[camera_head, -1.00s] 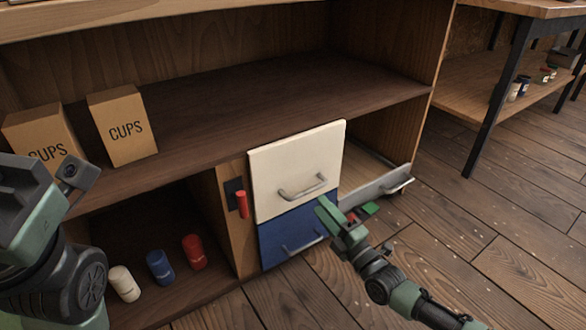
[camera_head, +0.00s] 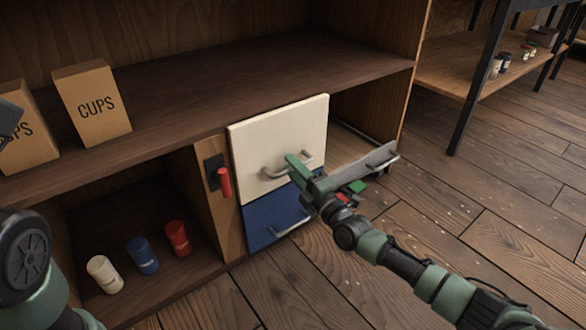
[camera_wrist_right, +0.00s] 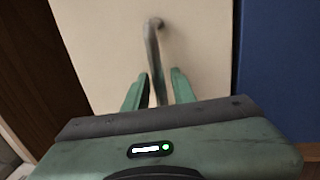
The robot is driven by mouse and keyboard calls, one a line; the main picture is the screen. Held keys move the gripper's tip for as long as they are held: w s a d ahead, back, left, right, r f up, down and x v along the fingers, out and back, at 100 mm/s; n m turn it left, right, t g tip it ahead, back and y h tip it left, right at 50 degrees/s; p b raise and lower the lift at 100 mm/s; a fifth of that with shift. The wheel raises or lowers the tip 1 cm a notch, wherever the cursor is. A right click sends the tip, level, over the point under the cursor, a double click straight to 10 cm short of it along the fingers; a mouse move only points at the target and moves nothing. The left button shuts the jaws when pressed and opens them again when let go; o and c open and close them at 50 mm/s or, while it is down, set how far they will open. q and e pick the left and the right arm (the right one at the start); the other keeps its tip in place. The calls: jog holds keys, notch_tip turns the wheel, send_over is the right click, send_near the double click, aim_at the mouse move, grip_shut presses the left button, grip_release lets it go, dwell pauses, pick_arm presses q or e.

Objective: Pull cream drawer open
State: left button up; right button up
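The cream drawer (camera_head: 280,135) is the upper front in the low cabinet, above the blue drawer (camera_head: 270,218). It looks shut, flush with the blue front. Its bent metal handle (camera_head: 270,174) is partly behind my right gripper (camera_head: 291,161). In the right wrist view the two green fingertips (camera_wrist_right: 158,90) stand apart, one on each side of the handle bar (camera_wrist_right: 154,55). Narrow gaps seem to show between fingers and bar, so the gripper looks open around it. My left arm shows at the left edge; its fingers are out of the picture.
A red handle (camera_head: 224,182) sticks out on the panel left of the drawers. A grey front with a handle (camera_head: 375,162) stands out at the right. White, blue and red canisters (camera_head: 143,256) stand in the lower left bay.

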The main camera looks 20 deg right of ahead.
grip_shut()
dwell(1.2)
